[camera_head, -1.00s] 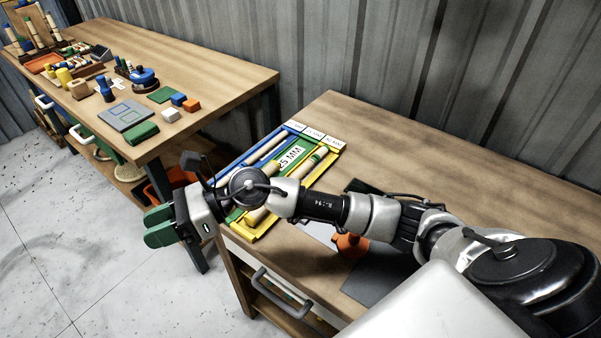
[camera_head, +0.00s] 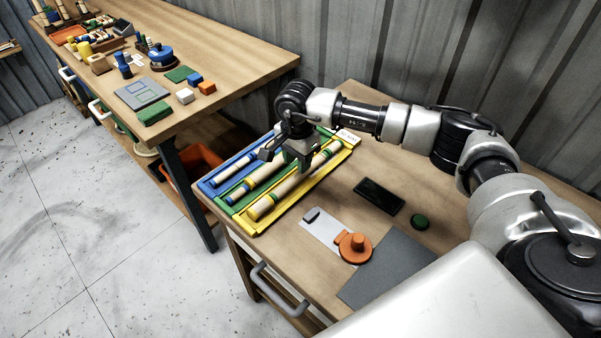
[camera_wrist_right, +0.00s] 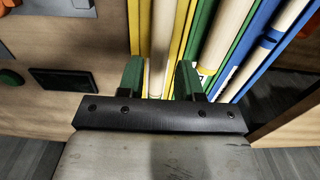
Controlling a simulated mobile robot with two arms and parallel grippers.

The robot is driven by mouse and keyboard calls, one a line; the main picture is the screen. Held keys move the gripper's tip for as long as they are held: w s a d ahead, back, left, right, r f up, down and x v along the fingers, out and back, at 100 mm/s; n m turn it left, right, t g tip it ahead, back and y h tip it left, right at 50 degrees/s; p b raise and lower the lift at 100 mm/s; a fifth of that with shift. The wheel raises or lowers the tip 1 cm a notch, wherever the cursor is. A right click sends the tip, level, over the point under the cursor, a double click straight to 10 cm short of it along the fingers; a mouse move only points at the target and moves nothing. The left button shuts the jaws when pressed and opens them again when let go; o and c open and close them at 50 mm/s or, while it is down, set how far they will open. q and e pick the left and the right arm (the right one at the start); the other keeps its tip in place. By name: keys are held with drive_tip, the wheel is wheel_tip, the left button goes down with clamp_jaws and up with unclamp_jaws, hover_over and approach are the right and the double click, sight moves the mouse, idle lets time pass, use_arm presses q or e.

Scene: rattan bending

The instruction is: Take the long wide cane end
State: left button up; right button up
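A rack with blue, green and yellow lanes (camera_head: 272,215) lies at the left end of the near bench. A thick pale cane with yellow and green bands (camera_head: 286,189) lies in the yellow lane. My right gripper (camera_head: 300,158) is over the rack's far half, pointing down. In the right wrist view its green fingers (camera_wrist_right: 160,82) are apart, with the yellow-lane cane (camera_wrist_right: 160,45) showing between them; I cannot tell whether they touch it. Other canes lie in the green lane (camera_head: 262,177) and blue lane (camera_head: 236,171). My left gripper is out of view.
A black flat device (camera_head: 379,195), a green round piece (camera_head: 420,221), an orange round tool (camera_head: 354,247) on a white plate and a grey mat (camera_head: 388,268) lie right of the rack. A second bench (camera_head: 225,60) with several blocks stands behind left, across a gap.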

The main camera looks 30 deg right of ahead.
drive_tip(key=shift+f+p, duration=0.35)
drive_tip(key=shift+f, duration=0.3)
wheel_tip(320, 180, down, 4)
drive_tip(key=shift+d+r+p, duration=0.1)
drive_tip(key=shift+r+p, duration=0.1)
drive_tip(key=shift+p, duration=0.4)
drive_tip(key=shift+f, duration=0.35)
drive_tip(key=shift+c, duration=0.4)
drive_tip(key=shift+w, duration=0.1)
drive_tip(key=c, duration=0.5)
